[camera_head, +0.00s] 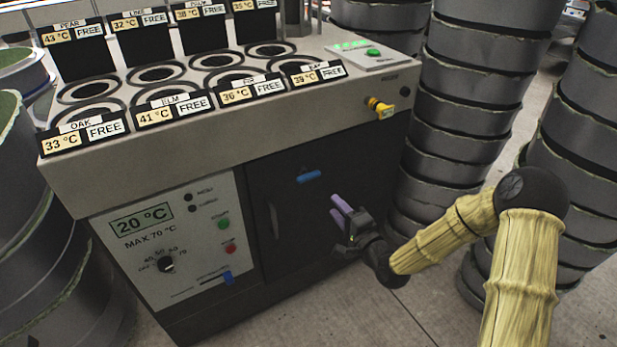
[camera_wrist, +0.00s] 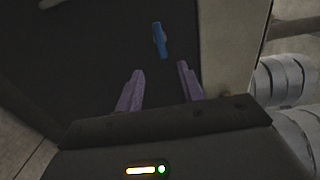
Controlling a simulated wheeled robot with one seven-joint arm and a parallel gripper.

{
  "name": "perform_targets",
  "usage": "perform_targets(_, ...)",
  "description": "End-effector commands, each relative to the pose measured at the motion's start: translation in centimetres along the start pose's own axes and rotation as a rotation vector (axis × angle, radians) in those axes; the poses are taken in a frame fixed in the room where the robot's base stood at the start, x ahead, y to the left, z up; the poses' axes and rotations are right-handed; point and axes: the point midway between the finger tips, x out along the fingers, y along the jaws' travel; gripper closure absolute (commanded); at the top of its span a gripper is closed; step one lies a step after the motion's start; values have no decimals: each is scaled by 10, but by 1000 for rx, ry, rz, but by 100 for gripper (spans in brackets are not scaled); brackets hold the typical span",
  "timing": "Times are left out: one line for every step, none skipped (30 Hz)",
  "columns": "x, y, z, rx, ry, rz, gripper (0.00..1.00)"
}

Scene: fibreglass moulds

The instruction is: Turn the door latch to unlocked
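The door latch (camera_head: 308,176) is a small blue bar on the upper part of the dark door (camera_head: 300,235). It looks roughly level in the head view. In the wrist view the blue latch (camera_wrist: 160,39) stands out ahead of the fingers, in line with the gap between them. My gripper (camera_head: 341,203) is in front of the door, below and right of the latch. Its two purple fingers (camera_wrist: 160,68) are apart with nothing between them. They do not appear to touch the latch.
A grey control panel (camera_head: 180,250) with knob, buttons and a blue slider is left of the door. A vertical handle (camera_head: 273,220) is at the door's left. A yellow knob (camera_head: 381,108) sticks out above right. Stacked grey moulds (camera_head: 465,100) stand close on the right.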

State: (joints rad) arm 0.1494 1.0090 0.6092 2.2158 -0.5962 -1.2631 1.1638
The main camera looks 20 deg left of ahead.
Motion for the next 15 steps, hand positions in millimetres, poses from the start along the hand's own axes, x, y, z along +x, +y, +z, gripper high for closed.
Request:
perform_targets(9,0,1,-1,-2,-3,62)
perform_targets(14,0,1,-1,-1,-1,62)
perform_targets(21,0,1,-2,-1,-2,62)
perform_targets(26,0,1,-2,-2,-2,62)
perform_targets(32,0,1,-2,-2,-2,62)
perform_targets(39,0,1,-1,-2,-2,62)
perform_targets(44,0,1,-1,-1,-2,62)
perform_targets(49,0,1,-2,-1,-1,62)
perform_targets(56,0,1,-2,-1,-1,62)
perform_targets(61,0,1,-2,-1,-2,62)
perform_targets(66,0,1,-1,-2,-1,62)
perform_targets(73,0,1,-1,-1,-1,62)
perform_targets(78,0,1,-1,-1,-2,62)
perform_targets(82,1,1,-1,-1,-1,62)
perform_targets(89,0,1,-2,0,-1,62)
